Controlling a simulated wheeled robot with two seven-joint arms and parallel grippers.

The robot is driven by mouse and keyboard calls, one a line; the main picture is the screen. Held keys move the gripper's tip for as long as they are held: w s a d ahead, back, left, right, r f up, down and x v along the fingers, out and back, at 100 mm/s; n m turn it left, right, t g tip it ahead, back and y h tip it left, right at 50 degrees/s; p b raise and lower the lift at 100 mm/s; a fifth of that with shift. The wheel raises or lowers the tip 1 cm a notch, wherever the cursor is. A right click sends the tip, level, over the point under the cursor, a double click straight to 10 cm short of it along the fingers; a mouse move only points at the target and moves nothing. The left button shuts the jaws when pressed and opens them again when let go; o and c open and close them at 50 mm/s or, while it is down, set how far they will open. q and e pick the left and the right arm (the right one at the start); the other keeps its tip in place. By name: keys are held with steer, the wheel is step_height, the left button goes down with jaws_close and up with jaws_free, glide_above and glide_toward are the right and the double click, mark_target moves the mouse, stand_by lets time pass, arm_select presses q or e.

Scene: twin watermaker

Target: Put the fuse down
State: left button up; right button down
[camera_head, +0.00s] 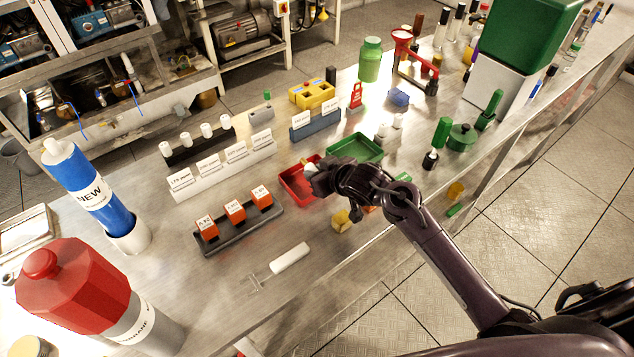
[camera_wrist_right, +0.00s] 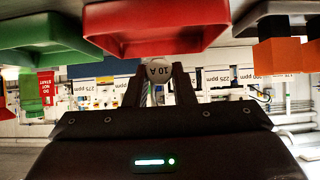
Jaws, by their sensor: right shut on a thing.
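My right gripper (camera_head: 312,170) is over the back right part of the red tray (camera_head: 289,181) in the head view. The red tray also shows in the right wrist view (camera_wrist_right: 155,28), close to the fuse. In the head view the gripper mostly hides the fuse. I cannot tell whether the fuse touches the tray. My left gripper is not in view.
A green tray (camera_head: 370,146) lies just behind and right of the red one. A dark rack (camera_head: 240,239) with orange blocks (camera_head: 235,212) stands to the left. A yellow block (camera_head: 341,221) is in front. White label cards (camera_head: 236,152) stand behind.

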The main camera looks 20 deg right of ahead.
step_height(320, 180, down, 4)
steer(key=shift+f, duration=0.15)
steer(key=shift+f, duration=0.1)
